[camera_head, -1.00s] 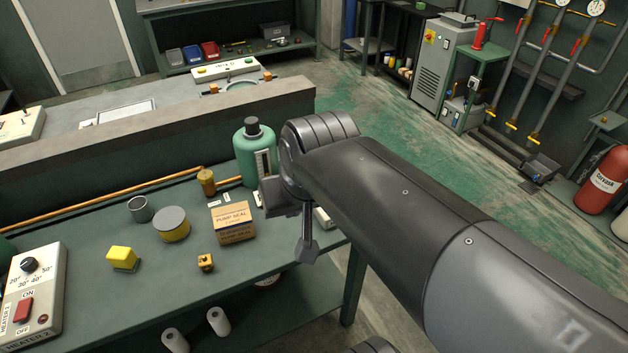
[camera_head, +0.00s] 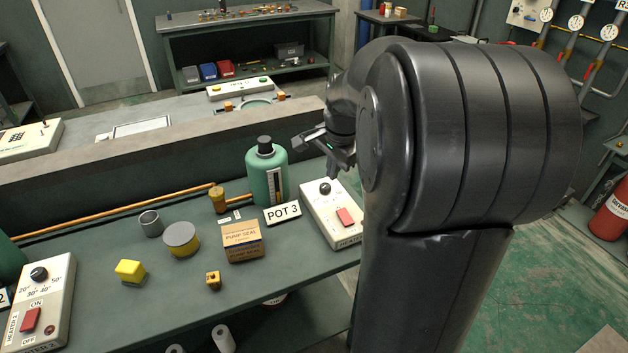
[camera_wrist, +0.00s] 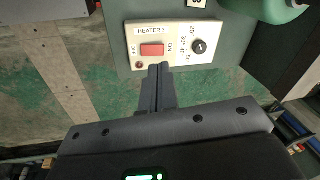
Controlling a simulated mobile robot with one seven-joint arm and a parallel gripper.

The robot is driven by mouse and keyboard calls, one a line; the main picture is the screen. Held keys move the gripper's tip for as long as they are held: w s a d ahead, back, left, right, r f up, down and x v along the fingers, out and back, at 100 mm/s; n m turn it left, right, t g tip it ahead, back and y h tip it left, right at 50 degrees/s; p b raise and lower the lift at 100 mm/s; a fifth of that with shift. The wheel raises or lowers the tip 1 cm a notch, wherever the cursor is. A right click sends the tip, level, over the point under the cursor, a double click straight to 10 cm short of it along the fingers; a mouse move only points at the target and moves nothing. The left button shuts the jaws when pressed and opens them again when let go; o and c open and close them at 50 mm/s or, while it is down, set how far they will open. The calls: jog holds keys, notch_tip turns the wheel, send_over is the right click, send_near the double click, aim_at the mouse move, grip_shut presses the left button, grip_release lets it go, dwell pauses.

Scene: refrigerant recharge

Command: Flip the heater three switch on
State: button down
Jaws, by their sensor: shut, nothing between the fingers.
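The heater three box (camera_head: 318,213) is a pale panel with a black knob and a red rocker switch (camera_head: 345,217). It sits at the right end of the green bench, beside the POT 3 card. In the wrist view the label HEATER 3 reads upright above the red switch (camera_wrist: 153,50), with ON to its right and OFF to its left. My gripper (camera_wrist: 159,66) is shut and empty, its tips appearing just below the switch. I cannot tell whether they touch the box. Which side of the rocker is pressed is unclear.
A green bottle (camera_head: 267,175) stands left of my gripper. The POT 3 card (camera_head: 283,213) and a pump seal box (camera_head: 242,241) are left of the heater box. Another heater box (camera_head: 40,300) stands at the far left. The floor right of the bench is open.

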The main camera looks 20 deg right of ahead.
aim_at(337, 210)
jog(key=w+d+f+m, duration=0.3)
jog(key=d+f, duration=0.1)
jog(key=d, duration=0.1)
jog(key=shift+g, duration=0.3)
jog(key=shift+f, duration=0.1)
jog(key=f, duration=0.4)
jog(key=w+f, duration=0.1)
jog(key=f, duration=0.4)
jog(key=w+f, duration=0.1)
jog(key=f, duration=0.3)
jog(key=shift+f, duration=0.3)
jog(key=shift+w, duration=0.1)
jog(key=shift+w+f+g, duration=0.15)
jog(key=shift+f+g, duration=0.2)
jog(key=shift+g, duration=0.05)
jog(key=shift+r, duration=0.1)
jog(key=shift+s+r, duration=0.35)
jog(key=shift+s, duration=0.4)
